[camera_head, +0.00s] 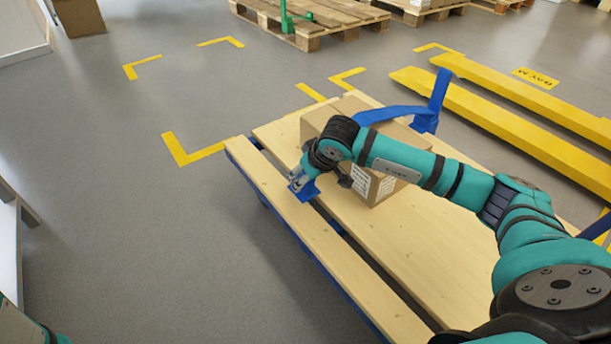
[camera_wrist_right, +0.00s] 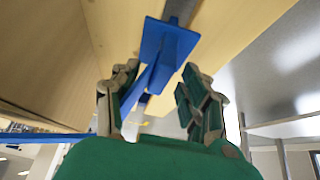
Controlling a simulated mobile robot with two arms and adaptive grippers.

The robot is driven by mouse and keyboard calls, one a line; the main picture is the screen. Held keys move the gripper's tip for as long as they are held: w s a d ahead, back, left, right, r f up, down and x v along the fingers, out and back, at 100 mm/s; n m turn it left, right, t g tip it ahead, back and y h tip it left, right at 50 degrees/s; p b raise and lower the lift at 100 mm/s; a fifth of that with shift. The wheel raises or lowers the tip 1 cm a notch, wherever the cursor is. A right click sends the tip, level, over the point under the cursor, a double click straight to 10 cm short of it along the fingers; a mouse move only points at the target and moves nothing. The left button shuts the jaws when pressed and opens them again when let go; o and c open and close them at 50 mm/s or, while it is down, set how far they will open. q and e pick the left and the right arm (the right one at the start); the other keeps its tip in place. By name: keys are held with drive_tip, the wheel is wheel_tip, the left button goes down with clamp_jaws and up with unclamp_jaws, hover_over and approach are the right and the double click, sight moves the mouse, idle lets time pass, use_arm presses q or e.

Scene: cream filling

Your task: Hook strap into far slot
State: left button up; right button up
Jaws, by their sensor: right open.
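The blue strap (camera_head: 393,112) shows behind and over the cardboard box (camera_head: 325,120), near a blue upright piece (camera_head: 438,92). Its blue end piece (camera_head: 304,192) lies at the near left side of the box, by the gap between two slats of the wooden deck (camera_head: 400,240). My right gripper (camera_head: 297,181) is at that end piece. In the right wrist view the gripper (camera_wrist_right: 160,75) is open, with a finger on either side of the blue strap below a flat blue plate (camera_wrist_right: 165,45). The plate is by a dark slot in the wood; whether it is seated cannot be told. My left gripper is out of view.
My right arm covers part of the box and deck. Yellow forks (camera_head: 510,95) lie on the right, and wooden pallets (camera_head: 310,20) stand at the back. The grey floor left of the deck is clear, with yellow corner marks (camera_head: 180,155).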

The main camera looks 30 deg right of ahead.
drive_tip(key=v, duration=1.2)
